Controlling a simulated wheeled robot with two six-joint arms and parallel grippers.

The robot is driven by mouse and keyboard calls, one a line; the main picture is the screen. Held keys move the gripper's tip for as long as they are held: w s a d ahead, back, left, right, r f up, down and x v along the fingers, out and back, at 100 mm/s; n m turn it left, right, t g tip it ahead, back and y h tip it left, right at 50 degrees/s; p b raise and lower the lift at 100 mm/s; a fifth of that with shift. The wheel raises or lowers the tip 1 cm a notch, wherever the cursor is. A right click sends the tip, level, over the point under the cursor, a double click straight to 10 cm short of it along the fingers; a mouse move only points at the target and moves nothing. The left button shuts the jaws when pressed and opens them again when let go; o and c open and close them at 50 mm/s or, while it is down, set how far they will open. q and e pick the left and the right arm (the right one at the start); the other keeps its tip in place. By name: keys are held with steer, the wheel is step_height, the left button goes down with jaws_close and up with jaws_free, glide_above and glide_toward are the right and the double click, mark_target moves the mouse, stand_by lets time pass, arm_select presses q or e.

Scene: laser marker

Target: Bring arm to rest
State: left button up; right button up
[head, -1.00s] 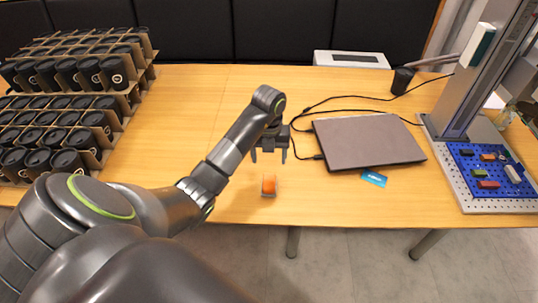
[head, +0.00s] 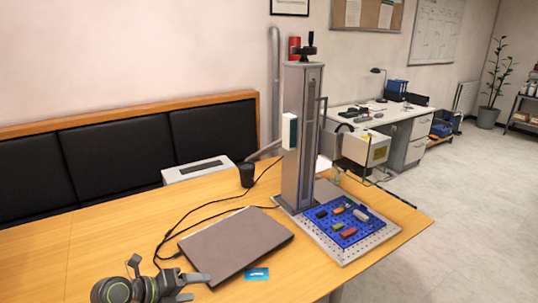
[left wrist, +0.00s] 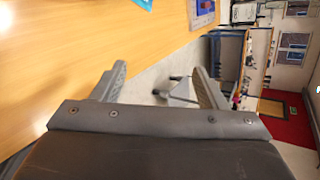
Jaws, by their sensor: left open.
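My left gripper (head: 198,287) shows at the bottom of the head view, low over the front part of the wooden table, to the left of the blue card. Its two fingers point right and stand apart. In the left wrist view the open fingers (left wrist: 163,82) have nothing between them, with pale floor and furniture beyond. Most of my left arm is outside the head view; only its dark wrist end shows. My right gripper is not in view.
A closed grey laptop (head: 235,243) lies just beyond the gripper, with a blue card (head: 256,274) at its front edge. The laser marker column (head: 301,140) stands to the right, its blue perforated plate (head: 322,227) holding several small blocks. The table (head: 60,245) is bare at left.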

arm_select(q)
steer(key=s+a+r+n+t, duration=0.2)
steer(key=r+n+t, duration=0.3)
steer(key=r+t, duration=0.15)
steer(key=s+a+r+n+t, duration=0.2)
steer(key=r+n+t, duration=0.4)
steer(key=r, duration=0.1)
steer(key=s+a+f+n+g+y, duration=0.2)
steer(key=s+a+f+n+y, duration=0.2)
steer(key=a+n+y, duration=0.4)
steer(key=s+a+f+n+g+y, duration=0.25)
steer(key=s+a+n+y, duration=0.3)
steer(key=n+y, duration=0.35)
steer(key=s+d+f+n+g+h, duration=0.25)
steer(key=s+f+g, duration=0.4)
steer(key=s, duration=0.35)
steer(key=s+d+f+n+g+h, duration=0.2)
steer(key=s+d+f+g+h, duration=0.25)
steer(key=s+f, duration=0.4)
step_height(320, 180, down, 24)
steer(key=a+g, duration=0.2)
steer(key=s+d+f+g, duration=0.1)
steer(key=s+f, duration=1.4)
steer(key=f, duration=0.1)
steer(key=shift+s+f, duration=0.25)
steer(key=shift+s, duration=0.15)
